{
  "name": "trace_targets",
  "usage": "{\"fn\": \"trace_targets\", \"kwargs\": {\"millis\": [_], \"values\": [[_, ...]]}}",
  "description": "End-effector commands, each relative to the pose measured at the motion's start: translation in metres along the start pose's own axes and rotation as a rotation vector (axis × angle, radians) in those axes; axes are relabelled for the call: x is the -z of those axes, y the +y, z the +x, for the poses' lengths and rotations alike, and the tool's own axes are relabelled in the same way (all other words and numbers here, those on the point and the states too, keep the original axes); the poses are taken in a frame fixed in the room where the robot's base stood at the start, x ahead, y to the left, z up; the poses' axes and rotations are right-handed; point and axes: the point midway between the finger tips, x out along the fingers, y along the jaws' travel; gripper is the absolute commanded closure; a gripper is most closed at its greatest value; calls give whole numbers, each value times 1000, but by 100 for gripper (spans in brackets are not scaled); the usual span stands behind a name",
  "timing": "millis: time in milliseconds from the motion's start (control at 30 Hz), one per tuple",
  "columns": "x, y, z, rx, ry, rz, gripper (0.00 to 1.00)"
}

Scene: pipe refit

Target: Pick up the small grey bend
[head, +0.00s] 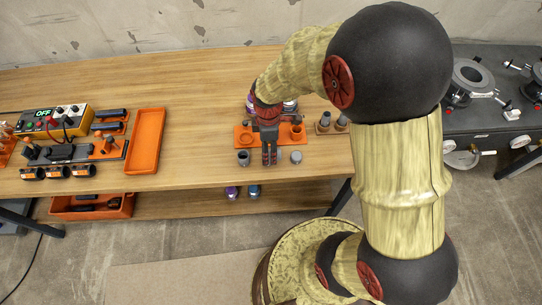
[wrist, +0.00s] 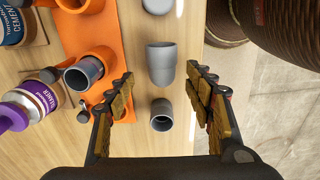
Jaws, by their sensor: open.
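My gripper (head: 269,162) points down over the front part of the wooden bench, open and empty. In the wrist view its fingertips (wrist: 160,72) lie on either side of a small grey fitting (wrist: 160,62) with a slightly angled body, which looks like the small bend. I see no contact. In the head view my gripper mostly hides this fitting. A grey fitting with a dark open mouth (wrist: 161,115) lies below it in the wrist view, also at the left of my gripper in the head view (head: 243,158). A grey capped piece (head: 296,157) stands to the right.
An orange holder (head: 242,138) with round seats stands just behind the fittings; one seat holds a grey socket (wrist: 85,72). Cement (wrist: 14,27) and purple-capped cleaner (wrist: 38,98) cans stand behind. An empty orange tray (head: 146,141) lies left, with clear bench between.

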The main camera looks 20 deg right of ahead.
Motion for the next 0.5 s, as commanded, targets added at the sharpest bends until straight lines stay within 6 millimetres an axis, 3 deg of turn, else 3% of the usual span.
{"fn": "trace_targets", "kwargs": {"millis": [233,500], "values": [[-1,-4,39,4,-1,1,47],[0,-3,42,1,0,1,47]]}}
